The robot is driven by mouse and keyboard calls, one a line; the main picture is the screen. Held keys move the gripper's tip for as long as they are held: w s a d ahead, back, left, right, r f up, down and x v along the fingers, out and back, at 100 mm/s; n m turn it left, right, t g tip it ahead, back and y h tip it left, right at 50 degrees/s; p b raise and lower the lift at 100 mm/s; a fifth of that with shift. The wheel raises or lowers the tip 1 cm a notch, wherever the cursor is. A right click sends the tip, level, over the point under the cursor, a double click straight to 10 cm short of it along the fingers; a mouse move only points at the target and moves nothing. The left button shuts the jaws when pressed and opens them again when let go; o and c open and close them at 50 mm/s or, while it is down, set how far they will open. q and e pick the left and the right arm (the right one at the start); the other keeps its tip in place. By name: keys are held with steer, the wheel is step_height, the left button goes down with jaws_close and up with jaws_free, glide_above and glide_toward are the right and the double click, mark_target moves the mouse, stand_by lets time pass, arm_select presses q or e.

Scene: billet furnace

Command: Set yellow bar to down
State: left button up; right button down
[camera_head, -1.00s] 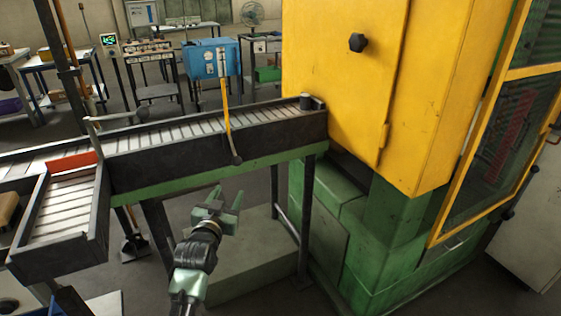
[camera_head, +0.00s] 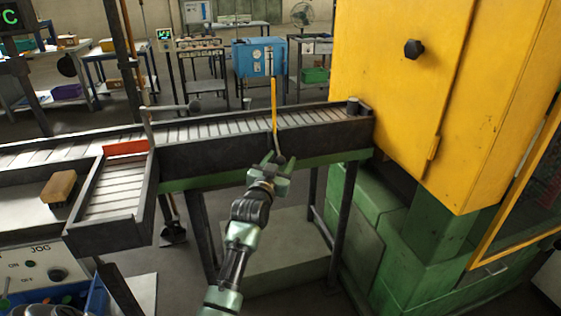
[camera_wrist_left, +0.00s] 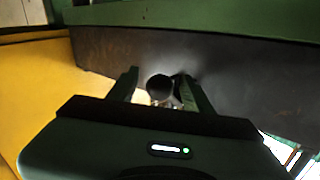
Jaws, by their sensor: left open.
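The yellow bar (camera_head: 274,105) hangs upright across the front of the roller conveyor, below the blue box, and its lower end carries a dark round knob (camera_head: 281,159). My left gripper (camera_head: 274,158) is open at this knob, its fingers pointing up towards the conveyor's dark side. In the left wrist view the round black knob (camera_wrist_left: 160,87) shows between the two open fingers (camera_wrist_left: 158,88), with a gap to the left finger. Whether the right finger touches it I cannot tell.
The roller conveyor (camera_head: 195,158) with its dark side wall runs across, just behind my gripper. The yellow cabinet (camera_head: 400,100) on its green base stands at the right. A side conveyor (camera_head: 115,190) and a control panel (camera_head: 40,270) lie at the left. The blue box (camera_head: 260,57) stands behind.

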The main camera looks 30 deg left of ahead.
arm_select(q)
steer(key=shift+c, duration=0.3)
jaws_close()
stand_by(1.1)
